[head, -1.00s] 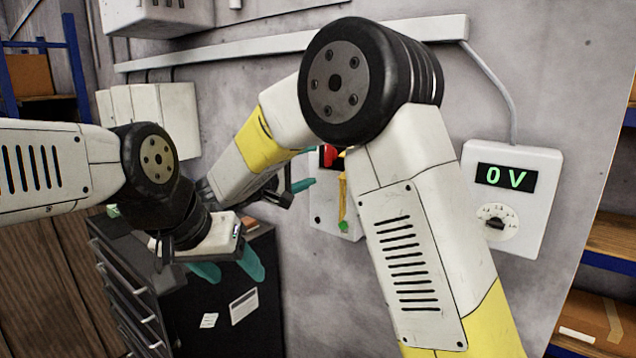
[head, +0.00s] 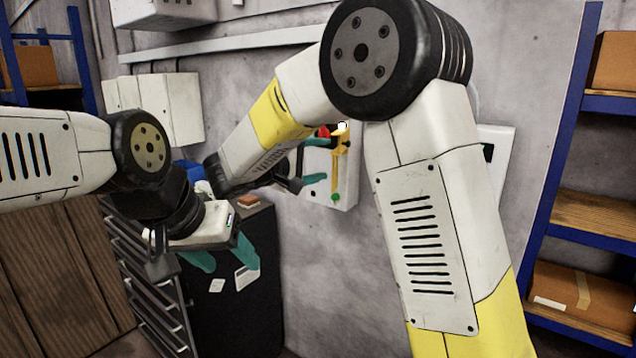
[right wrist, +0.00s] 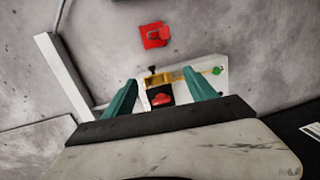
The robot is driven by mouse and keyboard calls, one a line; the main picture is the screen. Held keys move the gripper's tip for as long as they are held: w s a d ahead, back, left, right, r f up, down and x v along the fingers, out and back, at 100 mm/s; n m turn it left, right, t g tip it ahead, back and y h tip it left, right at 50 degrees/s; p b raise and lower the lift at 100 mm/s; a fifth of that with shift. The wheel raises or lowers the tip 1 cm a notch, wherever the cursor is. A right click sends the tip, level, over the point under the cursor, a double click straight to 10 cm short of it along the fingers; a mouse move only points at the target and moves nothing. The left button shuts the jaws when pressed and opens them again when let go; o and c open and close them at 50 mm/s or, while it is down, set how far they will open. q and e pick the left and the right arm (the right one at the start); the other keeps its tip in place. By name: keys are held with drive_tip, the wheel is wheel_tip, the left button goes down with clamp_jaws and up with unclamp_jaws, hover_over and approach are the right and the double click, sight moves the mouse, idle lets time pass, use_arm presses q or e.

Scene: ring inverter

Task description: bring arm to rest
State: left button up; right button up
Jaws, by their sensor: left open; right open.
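My right gripper (head: 325,161) is open in front of a light wall box (head: 347,185) in the head view, with nothing between its teal fingers. The box carries a red part (head: 323,131), a yellow lever-like part (head: 341,155) and a green knob (head: 335,197). In the right wrist view, the open fingers (right wrist: 160,77) are on either side of the box's yellow and red parts; contact cannot be told. My left gripper (head: 226,262) is open and empty, fingers pointing down, in front of the dark drawer cabinet (head: 240,310).
A light meter box (head: 497,140) is mostly hidden behind my right arm. A blue-framed shelf (head: 560,160) with cartons stands at the right. White wall boxes (head: 180,108) hang at the left. A red wall fixture (right wrist: 155,36) shows in the right wrist view.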

drive_tip(key=s+d+f+m+g+y, duration=0.2)
drive_tip(key=s+d+f+g, duration=0.15)
drive_tip(key=s+d, duration=0.35)
drive_tip(key=s+d+f+m+g+y, duration=0.2)
drive_tip(key=s+d+g, duration=0.25)
drive_tip(key=d, duration=0.55)
drive_tip(key=s+a+f+m+t+y, duration=0.1)
drive_tip(key=s+a+f+m+y, duration=0.1)
drive_tip(key=s+m+y, duration=0.3)
drive_tip(key=s+a+y, duration=0.1)
drive_tip(key=s+y, duration=0.3)
drive_tip(key=s, duration=0.7)
drive_tip(key=shift+s+f, duration=0.15)
drive_tip(key=shift+s, duration=0.15)
